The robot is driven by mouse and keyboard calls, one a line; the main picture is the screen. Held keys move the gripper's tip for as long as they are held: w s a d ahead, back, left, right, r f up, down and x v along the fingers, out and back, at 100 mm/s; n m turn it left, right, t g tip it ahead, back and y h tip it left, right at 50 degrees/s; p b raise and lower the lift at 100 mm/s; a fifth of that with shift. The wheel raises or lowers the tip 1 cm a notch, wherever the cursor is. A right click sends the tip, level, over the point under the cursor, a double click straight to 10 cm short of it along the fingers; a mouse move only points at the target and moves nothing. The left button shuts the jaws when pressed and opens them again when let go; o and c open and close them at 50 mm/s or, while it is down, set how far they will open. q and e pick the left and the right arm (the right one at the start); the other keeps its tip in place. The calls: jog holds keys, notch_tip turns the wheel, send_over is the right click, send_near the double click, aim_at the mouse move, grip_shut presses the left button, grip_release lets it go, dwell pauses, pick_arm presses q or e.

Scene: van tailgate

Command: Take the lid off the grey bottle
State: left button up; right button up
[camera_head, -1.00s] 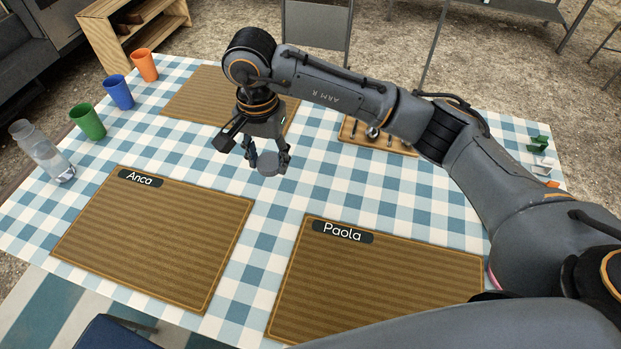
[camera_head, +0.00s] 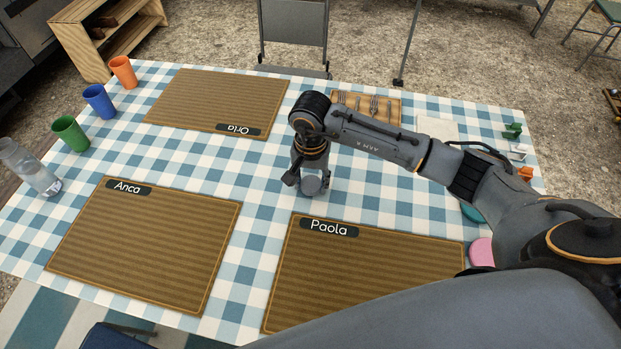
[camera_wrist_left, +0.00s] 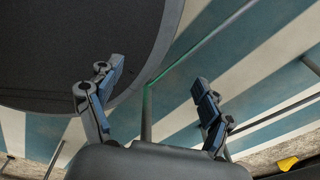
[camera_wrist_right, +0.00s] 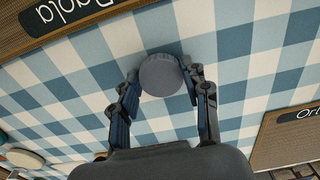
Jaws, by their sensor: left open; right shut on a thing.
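The grey bottle (camera_head: 31,169) stands at the left edge of the table, see-through, with no lid seen on its top. My right gripper (camera_head: 312,190) is shut on a round grey lid (camera_wrist_right: 161,75), which shows between its fingers in the right wrist view. It holds the lid over the checked cloth, just beyond the Paola mat (camera_head: 365,275) and far to the right of the bottle. Whether the lid touches the cloth is not clear. My left gripper (camera_wrist_left: 160,90) is open and empty in the left wrist view, away from the bottle.
Green (camera_head: 71,134), blue (camera_head: 99,101) and orange (camera_head: 123,72) cups stand along the left edge. The Anca mat (camera_head: 145,245) and Orla mat (camera_head: 215,100) are bare. A cutlery board (camera_head: 365,107) lies at the back. The cloth between the mats is clear.

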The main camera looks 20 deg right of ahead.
jog(key=shift+f, duration=0.25)
jog(key=o, duration=1.3)
jog(key=shift+r, duration=0.1)
